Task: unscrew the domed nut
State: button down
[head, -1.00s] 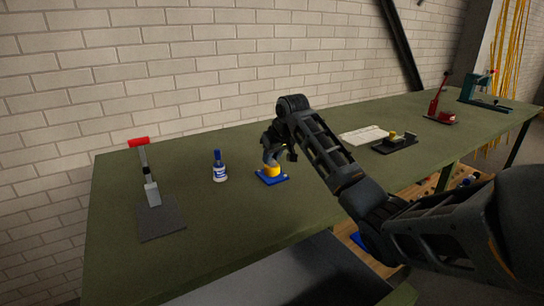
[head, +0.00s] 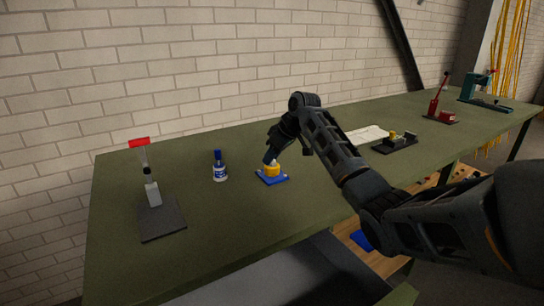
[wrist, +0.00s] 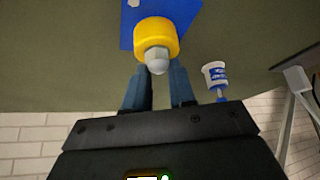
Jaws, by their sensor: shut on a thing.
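The domed nut (wrist: 157,60) is pale grey with a rounded tip. It sits at the middle of a yellow round body (wrist: 156,32) on a blue base plate (wrist: 190,8). In the head view the yellow body (head: 273,171) and blue plate (head: 265,179) stand on the green bench, and the nut is hard to make out beside my fingers. My gripper (wrist: 158,73) has its two blue-grey fingers on either side of the nut, shut on it. In the head view my gripper (head: 270,158) comes down at a slant from the upper right.
A white bottle with a blue cap (head: 219,168) stands left of the plate. A red-handled toggle clamp (head: 152,190) is further left on a dark plate. A pale sheet (head: 368,135) and a dark fixture (head: 396,144) lie to the right. A brick wall is behind.

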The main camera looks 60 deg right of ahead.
jog(key=n+y+b, duration=0.1)
jog(key=n, duration=0.2)
jog(key=shift+f+y, duration=0.1)
jog(key=shift+y, duration=0.2)
jog(key=shift+n+y+b, duration=0.35)
jog(key=shift+n+y, duration=0.15)
jog(key=shift+n, duration=0.6)
jog(key=shift+n+g+y+b, duration=0.45)
jog(key=shift+n+b, duration=0.25)
jog(key=shift+n, duration=0.2)
jog(key=shift+n+g+y+b, duration=0.45)
jog(key=shift+n+y+b, duration=0.2)
jog(key=shift+n+b, duration=0.75)
jog(key=shift+n, duration=0.3)
